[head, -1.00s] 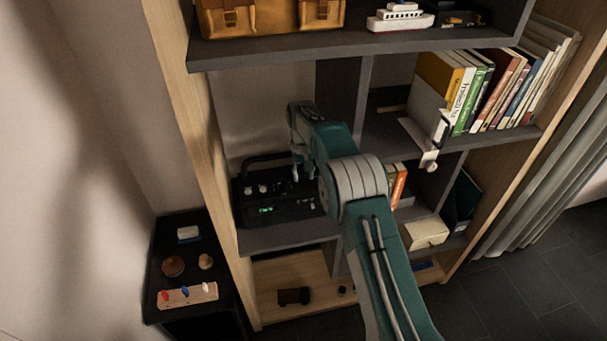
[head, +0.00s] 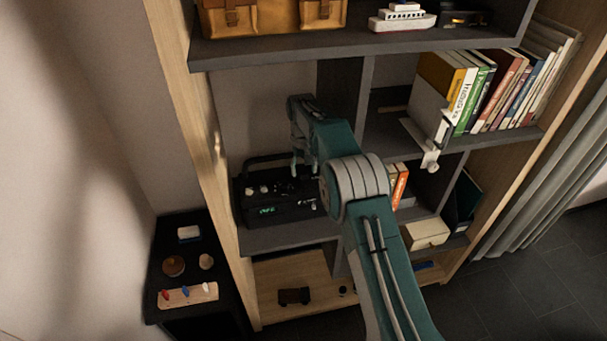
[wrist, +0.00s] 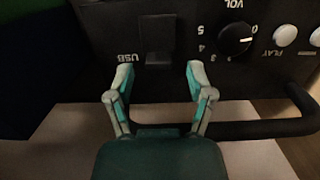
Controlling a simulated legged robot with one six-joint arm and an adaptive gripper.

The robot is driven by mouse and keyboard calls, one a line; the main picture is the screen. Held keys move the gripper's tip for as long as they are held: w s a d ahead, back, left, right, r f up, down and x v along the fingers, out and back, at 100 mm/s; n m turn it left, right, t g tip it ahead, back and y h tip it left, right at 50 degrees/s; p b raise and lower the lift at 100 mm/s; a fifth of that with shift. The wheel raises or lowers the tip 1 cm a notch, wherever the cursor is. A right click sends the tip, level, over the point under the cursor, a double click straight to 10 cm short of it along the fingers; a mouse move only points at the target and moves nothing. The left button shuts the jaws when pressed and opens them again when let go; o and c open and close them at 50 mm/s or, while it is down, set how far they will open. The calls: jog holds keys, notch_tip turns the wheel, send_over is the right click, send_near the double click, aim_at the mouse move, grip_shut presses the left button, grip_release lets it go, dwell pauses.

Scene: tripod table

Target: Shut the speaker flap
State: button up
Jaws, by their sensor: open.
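The speaker (head: 278,214) is a black box with a carry handle, on the middle-left shelf of the bookcase. Its panel also shows in the wrist view (wrist: 100,45), with a volume knob and white buttons. The speaker flap (wrist: 157,33) is a small dark rectangle beside the USB label; its angle is hard to tell. My gripper (wrist: 158,78) is open and empty, its two fingertips apart on either side of the flap's near end. In the head view my gripper (head: 304,168) is over the speaker's right part, and my arm hides some of the speaker.
The speaker's handle (wrist: 255,128) runs close to my right finger. The bookcase's wooden side (head: 200,150) stands left of the speaker and a shelf (head: 290,55) lies above. Books (head: 398,185) stand to the right. A black side table (head: 165,240) is at lower left.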

jog(key=shift+w+a+r, duration=0.1)
jog(key=shift+w+r, duration=0.1)
jog(key=shift+r, duration=1.15)
jog(key=shift+w+a+r, duration=0.1)
jog(key=shift+w+r, duration=0.1)
jog(key=shift+r, duration=1.15)
